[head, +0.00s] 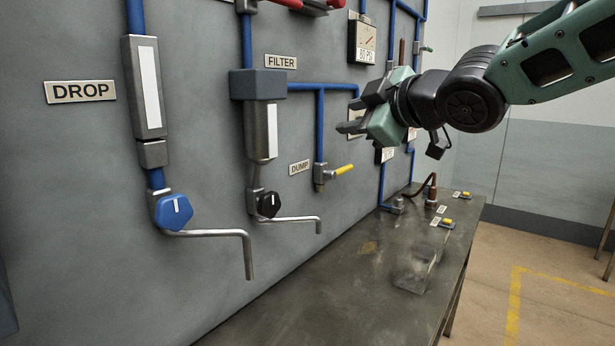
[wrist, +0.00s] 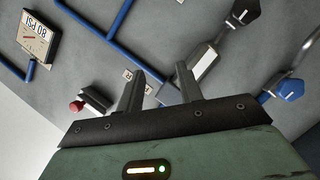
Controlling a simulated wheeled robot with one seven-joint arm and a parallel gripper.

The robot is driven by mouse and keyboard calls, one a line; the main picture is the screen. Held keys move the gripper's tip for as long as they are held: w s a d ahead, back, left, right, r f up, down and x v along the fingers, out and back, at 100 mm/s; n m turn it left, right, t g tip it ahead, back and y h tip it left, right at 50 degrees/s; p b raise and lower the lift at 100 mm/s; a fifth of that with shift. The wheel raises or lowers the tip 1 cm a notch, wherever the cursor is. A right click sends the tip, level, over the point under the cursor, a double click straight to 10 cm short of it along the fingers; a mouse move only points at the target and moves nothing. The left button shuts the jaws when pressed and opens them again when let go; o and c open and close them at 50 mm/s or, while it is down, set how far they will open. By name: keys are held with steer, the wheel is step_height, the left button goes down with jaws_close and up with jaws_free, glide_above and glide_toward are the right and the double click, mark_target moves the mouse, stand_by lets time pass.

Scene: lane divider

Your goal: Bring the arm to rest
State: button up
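My gripper (head: 352,115) is at the end of my arm, which reaches in from the upper right in the head view. It is raised above the bench, in front of the grey panel. In the wrist view its two fingers (wrist: 161,68) stand apart with nothing between them. The fingers point toward the panel, and I see no contact with it.
The panel carries blue pipes, a blue-knobbed DROP valve (head: 174,211), a black-knobbed FILTER valve (head: 269,204), a yellow DUMP handle (head: 344,169) and an 80 PSI gauge (head: 362,42). A clear container (head: 414,270) stands on the dark bench (head: 340,300). Floor is open at right.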

steer(key=s+d+f+m+g+h, duration=0.1)
steer(key=s+f+m+g+h, duration=0.25)
steer(key=s+f, duration=0.55)
steer(key=s+f+m+g+h, duration=0.2)
steer(key=s+f+m+g, duration=0.15)
steer(key=s+f, duration=0.55)
steer(key=s+d+f+m+g+h, duration=0.1)
steer(key=s+d+f+g, duration=0.1)
steer(key=s+f, duration=0.3)
steer(key=s+d+f+g+h, duration=0.1)
steer(key=s+d+f+g, duration=0.2)
steer(key=s, duration=0.6)
step_height(320, 180, down, 2)
steer(key=shift+s+f+m+g, duration=0.15)
steer(key=shift+m+g, duration=0.25)
steer(key=shift+g, duration=0.1)
